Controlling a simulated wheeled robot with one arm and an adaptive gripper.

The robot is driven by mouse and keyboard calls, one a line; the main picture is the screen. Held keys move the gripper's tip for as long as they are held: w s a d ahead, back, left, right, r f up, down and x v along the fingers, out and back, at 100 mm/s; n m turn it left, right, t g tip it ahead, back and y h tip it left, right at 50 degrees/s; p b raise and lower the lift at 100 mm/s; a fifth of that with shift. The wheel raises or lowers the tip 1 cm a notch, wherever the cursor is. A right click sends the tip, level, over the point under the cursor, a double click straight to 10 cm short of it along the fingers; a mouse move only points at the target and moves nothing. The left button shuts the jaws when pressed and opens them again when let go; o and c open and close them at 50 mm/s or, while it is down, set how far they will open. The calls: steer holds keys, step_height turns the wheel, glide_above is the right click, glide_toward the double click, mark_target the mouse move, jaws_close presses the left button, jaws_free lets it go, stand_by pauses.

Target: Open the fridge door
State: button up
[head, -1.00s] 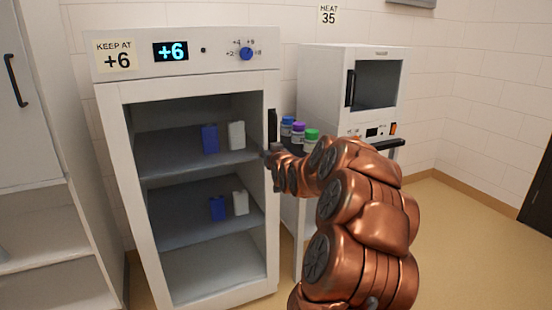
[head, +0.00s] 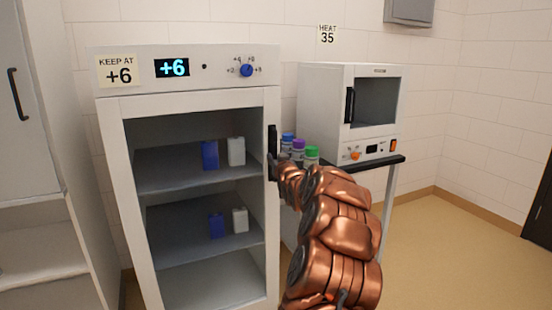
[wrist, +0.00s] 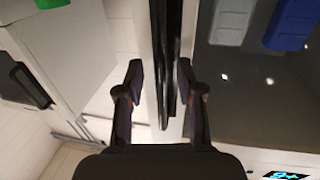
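The fridge (head: 190,90) is a white cabinet with a glass-fronted door that looks closed. Bottles stand on its shelves behind the glass. Its upright black handle (head: 272,142) is on the right edge of the door. In the wrist view the handle (wrist: 170,60) runs between the two fingers of my gripper (wrist: 160,70), nearer the right one. The fingers are apart, with a visible gap to the left of the handle. In the head view my arm hides most of the gripper at the handle's lower end.
A white heating cabinet (head: 320,105) stands on a dark-topped table to the right, with several small capped bottles (head: 298,148) beside it, close to my arm. A tall white cupboard (head: 35,140) stands on the left. The floor (head: 440,250) at the right is clear.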

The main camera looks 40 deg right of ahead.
steer(key=shift+w+d, duration=0.2)
steer(key=shift+w, duration=0.25)
jaws_close()
stand_by(0.6)
